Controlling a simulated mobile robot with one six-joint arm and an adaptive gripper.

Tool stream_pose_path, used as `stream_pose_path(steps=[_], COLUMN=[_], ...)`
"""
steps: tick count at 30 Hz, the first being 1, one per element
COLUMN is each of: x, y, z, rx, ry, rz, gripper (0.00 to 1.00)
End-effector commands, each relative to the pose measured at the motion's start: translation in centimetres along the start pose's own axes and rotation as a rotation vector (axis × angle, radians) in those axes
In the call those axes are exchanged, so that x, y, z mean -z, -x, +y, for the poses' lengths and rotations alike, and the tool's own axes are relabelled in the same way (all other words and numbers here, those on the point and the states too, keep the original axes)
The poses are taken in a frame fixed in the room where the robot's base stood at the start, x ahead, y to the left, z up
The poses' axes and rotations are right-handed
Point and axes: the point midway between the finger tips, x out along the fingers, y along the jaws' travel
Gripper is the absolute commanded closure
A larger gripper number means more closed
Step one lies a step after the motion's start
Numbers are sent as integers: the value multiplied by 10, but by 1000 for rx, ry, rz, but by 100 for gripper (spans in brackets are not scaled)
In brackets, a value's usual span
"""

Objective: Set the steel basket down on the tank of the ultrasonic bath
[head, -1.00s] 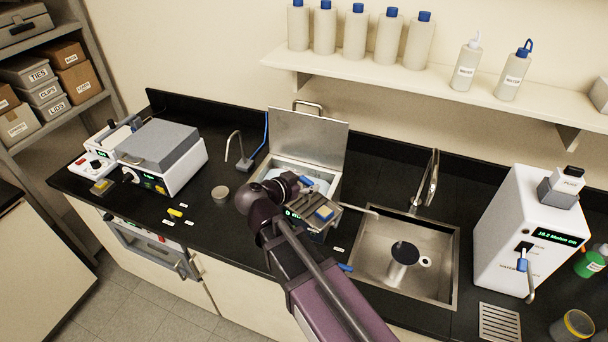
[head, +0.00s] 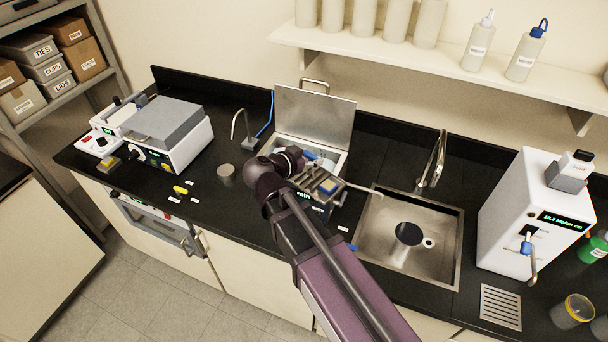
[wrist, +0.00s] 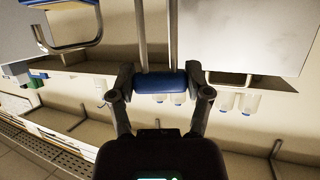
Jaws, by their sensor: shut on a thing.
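The ultrasonic bath (head: 318,207) stands on the black counter left of the sink, its steel lid (head: 313,118) raised at the back. Its tank (head: 341,168) is open and partly covered by my arm in the head view. My gripper (head: 312,157) is over the tank area. In the wrist view my gripper (wrist: 160,84) is shut on the blue grip of the steel basket's handle (wrist: 160,83). Two steel rods of the handle run up from the grip.
The steel sink (head: 456,222) with its tap (head: 437,160) is to the right. A white dispenser (head: 520,225) stands beyond it. A bent tube stand (head: 248,142) and a small round dish (head: 226,171) are to the left. A bottle shelf (head: 450,72) runs above.

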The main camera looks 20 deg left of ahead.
Motion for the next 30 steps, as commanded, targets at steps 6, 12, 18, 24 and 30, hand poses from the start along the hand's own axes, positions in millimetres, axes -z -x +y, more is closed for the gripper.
stream_pose_path(steps=[6,12,18,24,30], x=[5,12,18,19,19], y=[-33,-61,-76,-78,-77], z=[-47,-87,-108,-111,-110], rx=[114,229,297,311,310], ry=[51,97,123,128,127], rz=[-6,0,11,13,13], gripper=[97,97,97,97,97])
